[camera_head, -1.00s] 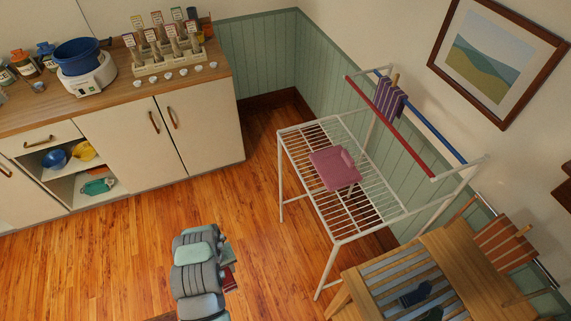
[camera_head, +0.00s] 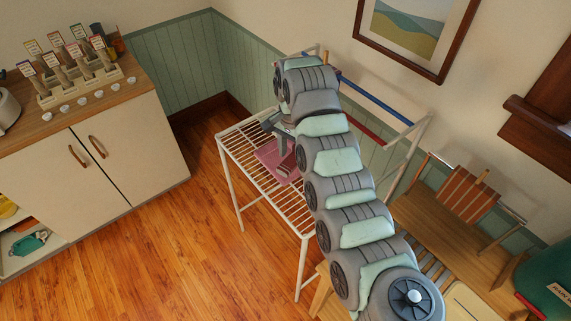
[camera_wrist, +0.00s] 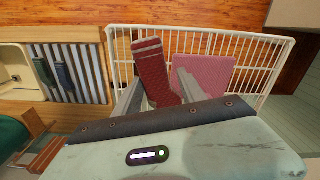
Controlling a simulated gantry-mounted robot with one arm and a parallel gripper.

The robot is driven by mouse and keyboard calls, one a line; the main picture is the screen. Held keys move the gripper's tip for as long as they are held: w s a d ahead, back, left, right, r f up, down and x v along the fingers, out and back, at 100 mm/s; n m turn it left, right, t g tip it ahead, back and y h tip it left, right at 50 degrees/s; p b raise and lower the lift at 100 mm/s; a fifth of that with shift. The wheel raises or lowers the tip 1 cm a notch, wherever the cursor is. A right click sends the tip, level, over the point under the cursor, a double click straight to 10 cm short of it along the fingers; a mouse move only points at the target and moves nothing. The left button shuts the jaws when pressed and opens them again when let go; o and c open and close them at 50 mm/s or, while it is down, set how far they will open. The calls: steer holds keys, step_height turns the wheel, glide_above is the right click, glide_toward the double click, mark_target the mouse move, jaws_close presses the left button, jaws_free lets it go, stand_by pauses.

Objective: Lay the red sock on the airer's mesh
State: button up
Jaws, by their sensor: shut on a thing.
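The red sock (camera_wrist: 150,72), dark red with pale stripes at one end, is between my gripper's fingers in the wrist view. My gripper (camera_wrist: 158,88) is shut on it. The airer's white mesh (camera_wrist: 255,65) lies behind and below the sock; I cannot tell whether they touch. A pink folded cloth (camera_wrist: 205,76) lies on the mesh, right of the sock in the wrist view. In the head view my gripper (camera_head: 285,150) is over the airer's mesh (camera_head: 236,143), beside the pink cloth (camera_head: 266,160).
The airer's red rail (camera_head: 364,133) and blue rail (camera_head: 375,98) run above the mesh, partly behind my arm. Dark socks (camera_wrist: 65,76) lie on a striped surface in the wrist view.

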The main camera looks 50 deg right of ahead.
steer(key=s+d+r+m, duration=0.2)
steer(key=s+d+m, duration=0.1)
steer(key=s+d, duration=0.4)
steer(key=f, duration=0.6)
steer(key=f+b, duration=0.1)
steer(key=f, duration=0.6)
steer(key=a+f, duration=0.1)
steer(key=f, duration=0.6)
steer(key=shift+s+a, duration=0.1)
steer(key=shift+s, duration=0.25)
steer(key=o, duration=1.5)
